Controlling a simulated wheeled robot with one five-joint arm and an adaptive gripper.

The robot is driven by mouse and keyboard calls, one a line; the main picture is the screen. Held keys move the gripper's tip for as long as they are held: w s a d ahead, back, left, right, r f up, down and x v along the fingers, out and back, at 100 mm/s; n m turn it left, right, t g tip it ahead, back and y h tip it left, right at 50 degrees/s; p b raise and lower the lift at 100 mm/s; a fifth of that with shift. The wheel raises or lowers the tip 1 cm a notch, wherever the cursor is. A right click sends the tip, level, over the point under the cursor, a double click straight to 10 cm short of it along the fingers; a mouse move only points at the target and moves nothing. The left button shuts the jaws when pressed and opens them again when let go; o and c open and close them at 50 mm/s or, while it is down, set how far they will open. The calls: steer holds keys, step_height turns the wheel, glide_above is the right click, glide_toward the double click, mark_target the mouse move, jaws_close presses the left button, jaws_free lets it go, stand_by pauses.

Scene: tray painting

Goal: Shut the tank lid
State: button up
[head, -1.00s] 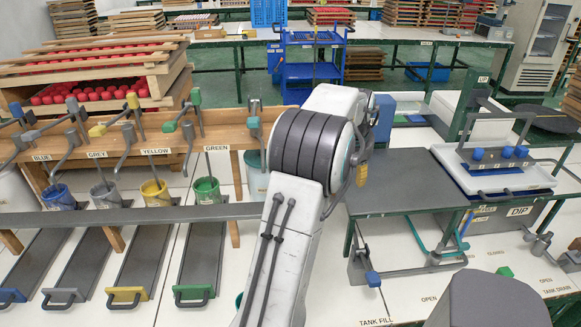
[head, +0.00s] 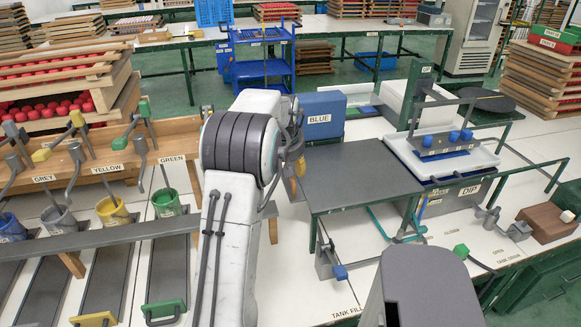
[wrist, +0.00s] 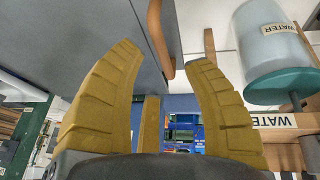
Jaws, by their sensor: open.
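No part is labelled as the tank lid, and I cannot tell for certain which piece it is. The labelled dip station has a white tray (head: 398,146) with a dark rack (head: 441,148) with blue knobs over it. Left of it is a flat dark grey panel (head: 360,178) on a green frame. My gripper (head: 292,178) is partly hidden behind my arm, left of this panel. In the wrist view my gripper (wrist: 166,55) is open, with nothing between its yellow fingers. A grey surface with an orange-brown handle-like edge (wrist: 158,40) passes behind them.
A blue box (head: 322,113) marked BLUE stands behind the grey panel. A blue-handled lever (head: 338,272) and green-handled lever (head: 461,251) stand low in front. Paint buckets (head: 113,210) are at left. A brown block (head: 546,222) is at right. A water container (wrist: 275,45) shows in the wrist view.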

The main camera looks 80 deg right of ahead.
steer(key=shift+p+x, duration=0.3)
steer(key=shift+x, duration=1.6)
steer(key=shift+c, duration=0.3)
jaws_close()
steer(key=shift+a+f, duration=0.1)
steer(key=shift+a, duration=0.05)
